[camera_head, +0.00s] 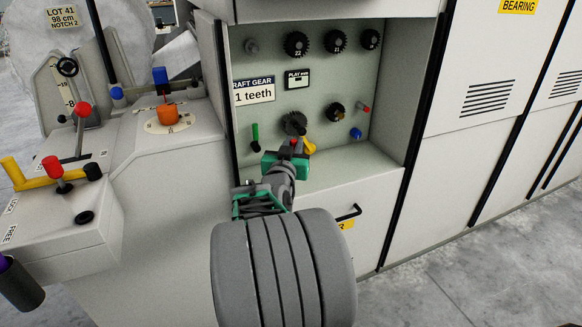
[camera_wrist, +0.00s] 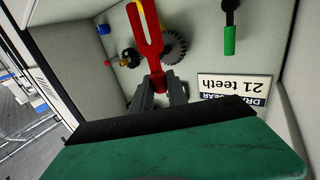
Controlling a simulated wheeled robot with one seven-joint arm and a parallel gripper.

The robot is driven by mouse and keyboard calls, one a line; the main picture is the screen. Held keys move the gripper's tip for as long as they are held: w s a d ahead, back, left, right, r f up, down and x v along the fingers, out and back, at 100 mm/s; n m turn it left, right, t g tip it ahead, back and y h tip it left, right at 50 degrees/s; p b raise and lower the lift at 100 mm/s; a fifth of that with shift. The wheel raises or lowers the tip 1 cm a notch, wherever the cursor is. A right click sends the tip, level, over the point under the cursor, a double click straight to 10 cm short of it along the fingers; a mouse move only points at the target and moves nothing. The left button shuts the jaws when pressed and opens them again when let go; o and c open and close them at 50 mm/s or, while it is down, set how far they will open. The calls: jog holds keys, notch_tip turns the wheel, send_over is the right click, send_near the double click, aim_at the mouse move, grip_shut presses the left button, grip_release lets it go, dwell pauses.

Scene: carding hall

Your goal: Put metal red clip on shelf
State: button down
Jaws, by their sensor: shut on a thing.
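My gripper (camera_head: 292,152) is inside the open recess of the machine, near its lower gear. It is shut on the metal red clip (camera_head: 294,142). In the wrist view, the forked red clip (camera_wrist: 151,35) extends from between my fingertips (camera_wrist: 158,84), with its prongs toward the top edge. A dark toothed gear (camera_wrist: 174,47) is right beside the clip there; I cannot tell whether they touch. The shelf, the pale ledge at the recess bottom (camera_head: 352,168), is bare to the right of my gripper. My arm hides part of it.
Several dark gears (camera_head: 297,44) sit on the back panel. A green-handled lever (camera_head: 255,136), a yellow part (camera_head: 308,144), a blue knob (camera_head: 356,133) and a red-tipped peg (camera_head: 363,108) are around my gripper. The recess side walls (camera_head: 404,110) bound the space.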

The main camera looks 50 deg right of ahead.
notch_tip(320, 180, down, 6)
jog(key=w+d+b, duration=0.1)
jog(key=w, duration=0.1)
jog(key=shift+w+d+b, duration=0.15)
jog(key=shift+w+b, duration=0.1)
jog(key=shift+b, duration=0.1)
jog(key=shift+f, duration=0.1)
jog(key=shift+f, duration=0.2)
jog(key=c, duration=1.3)
grip_release()
jog(key=shift+r, duration=0.1)
